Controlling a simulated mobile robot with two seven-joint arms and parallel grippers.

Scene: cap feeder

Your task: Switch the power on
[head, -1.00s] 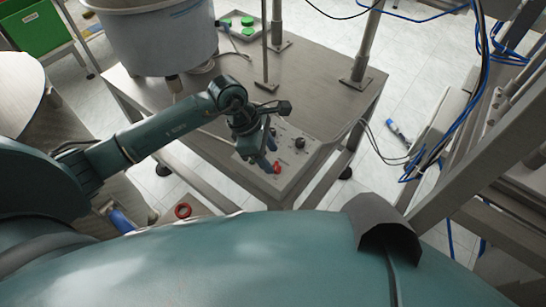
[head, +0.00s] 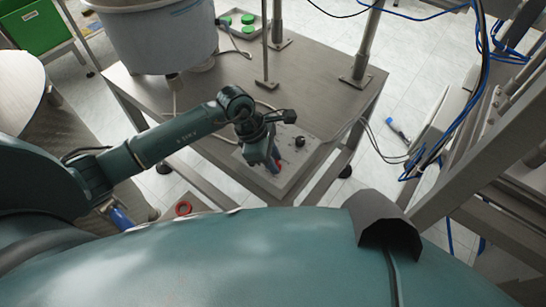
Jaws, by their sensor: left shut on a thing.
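The control panel (head: 290,170) is a pale plate on the front corner of the steel table. A black knob (head: 300,142) stands on it, uncovered. My left gripper (head: 275,164) reaches down onto the panel's front part, to the left of and nearer than the black knob. It is shut where the red switch shows in the earlier frame, and its blue-tipped fingers cover nearly all of that switch. How the switch is turned cannot be seen. My right gripper is not in view.
A large grey feeder bowl (head: 158,38) stands on the table's back left. An upright post (head: 366,45) and a thin rod (head: 265,50) rise from the tabletop. A tray with green caps (head: 236,22) lies behind. A metal frame with blue cables is at the right.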

